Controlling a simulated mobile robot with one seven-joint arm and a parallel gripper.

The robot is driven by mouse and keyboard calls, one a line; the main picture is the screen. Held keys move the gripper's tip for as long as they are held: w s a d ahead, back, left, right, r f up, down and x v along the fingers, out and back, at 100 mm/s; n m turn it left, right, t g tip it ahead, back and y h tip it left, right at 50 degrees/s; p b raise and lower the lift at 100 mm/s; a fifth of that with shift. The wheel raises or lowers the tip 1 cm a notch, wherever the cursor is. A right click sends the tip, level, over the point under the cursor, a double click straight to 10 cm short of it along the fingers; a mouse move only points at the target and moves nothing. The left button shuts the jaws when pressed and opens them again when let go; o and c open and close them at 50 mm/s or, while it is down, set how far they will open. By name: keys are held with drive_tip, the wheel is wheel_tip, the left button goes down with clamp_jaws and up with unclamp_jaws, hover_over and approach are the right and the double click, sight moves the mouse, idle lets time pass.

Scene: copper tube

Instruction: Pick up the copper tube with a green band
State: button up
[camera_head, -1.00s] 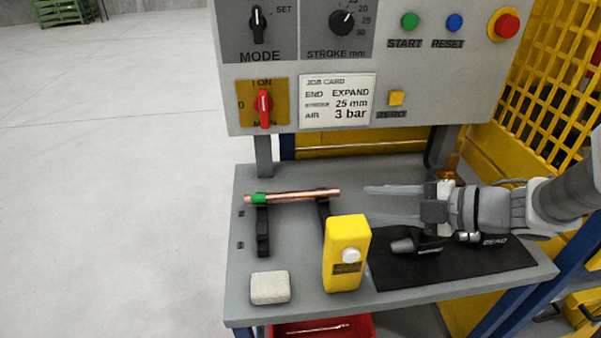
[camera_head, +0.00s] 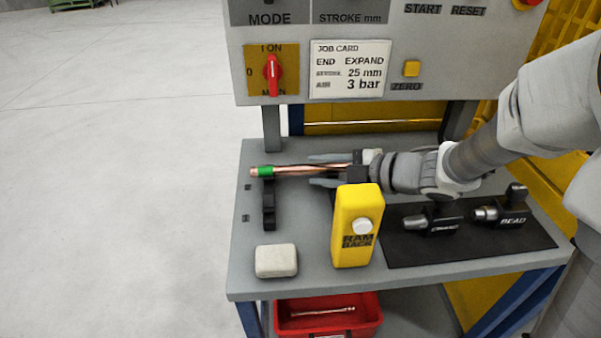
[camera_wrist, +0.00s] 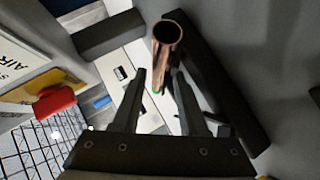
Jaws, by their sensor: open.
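The copper tube (camera_head: 300,170) with a green band (camera_head: 265,171) near its left end lies across black rests (camera_head: 268,205) on the grey bench. In the wrist view the tube (camera_wrist: 167,45) shows nearly end-on, with its open end toward the camera. My gripper (camera_head: 318,170) is open and comes in from the right, its fingers lying along both sides of the tube's right part. In the wrist view my gripper's fingers (camera_wrist: 160,80) stand on either side of the tube's line. Contact cannot be told. The tube's right end is hidden in the head view.
A yellow RAM BACK box (camera_head: 356,225) stands just in front of my gripper. A white block (camera_head: 276,261) sits at the front left. Black tools lie on a dark mat (camera_head: 470,250) at right. A grey panel (camera_head: 440,65) rises behind. A red bin (camera_head: 365,325) is below.

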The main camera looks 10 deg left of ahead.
drive_tip(key=shift+a, duration=0.2)
clamp_jaws()
drive_tip(key=shift+r, duration=0.1)
